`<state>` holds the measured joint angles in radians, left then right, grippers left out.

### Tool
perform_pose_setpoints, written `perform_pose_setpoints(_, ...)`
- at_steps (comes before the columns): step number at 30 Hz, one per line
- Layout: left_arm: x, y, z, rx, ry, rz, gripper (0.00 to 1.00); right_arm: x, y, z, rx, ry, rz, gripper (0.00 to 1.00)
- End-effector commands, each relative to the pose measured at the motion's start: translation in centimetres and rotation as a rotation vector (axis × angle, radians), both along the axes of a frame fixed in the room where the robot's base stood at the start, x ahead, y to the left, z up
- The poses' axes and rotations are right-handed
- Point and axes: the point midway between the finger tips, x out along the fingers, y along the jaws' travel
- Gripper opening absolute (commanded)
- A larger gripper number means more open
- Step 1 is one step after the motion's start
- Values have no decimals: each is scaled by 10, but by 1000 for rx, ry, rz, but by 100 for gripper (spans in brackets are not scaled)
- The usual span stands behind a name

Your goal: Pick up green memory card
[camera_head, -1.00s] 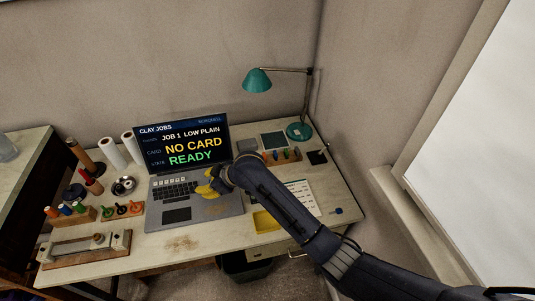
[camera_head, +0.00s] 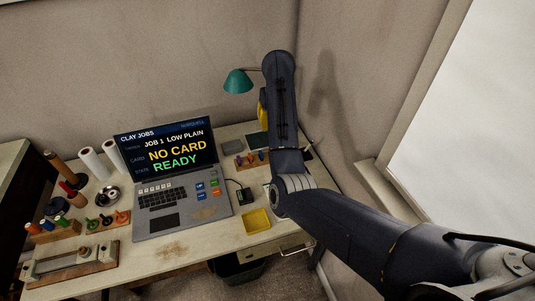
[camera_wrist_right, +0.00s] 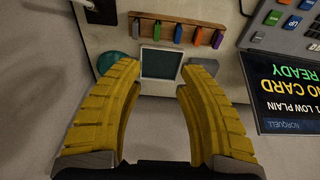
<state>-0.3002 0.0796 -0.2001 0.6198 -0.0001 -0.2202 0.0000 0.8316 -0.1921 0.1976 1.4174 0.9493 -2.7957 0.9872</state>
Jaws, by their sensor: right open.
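A wooden rack (camera_head: 251,160) holds several small coloured upright pieces behind the laptop's right side. The rack also shows at the top of the right wrist view (camera_wrist_right: 187,24). One piece in it looks green, likely the green memory card (camera_wrist_right: 178,34); it is too small to be sure. My right gripper (camera_wrist_right: 160,70) is open and empty. Its yellow fingers frame a dark square pad (camera_wrist_right: 161,63), short of the rack in that view. In the head view its yellow part (camera_head: 263,112) shows beside my arm, mostly hidden. My left gripper is not in view.
The laptop (camera_head: 180,200) reads "NO CARD" and "READY". A small black box (camera_head: 238,193) and a yellow tray (camera_head: 257,221) stand to its right. A teal lamp (camera_head: 238,81) stands behind, its base hidden by my arm.

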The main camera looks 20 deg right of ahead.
Motion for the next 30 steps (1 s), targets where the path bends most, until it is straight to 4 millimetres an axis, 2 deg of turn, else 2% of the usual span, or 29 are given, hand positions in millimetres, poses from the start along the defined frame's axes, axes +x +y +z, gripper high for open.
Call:
perform_pose_setpoints(8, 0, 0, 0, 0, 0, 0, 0, 1, -10, -11, -12, 14, -25, 37)
perform_pose_setpoints(30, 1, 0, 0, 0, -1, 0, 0, 13, -7, -104, -8, 18, -22, 37)
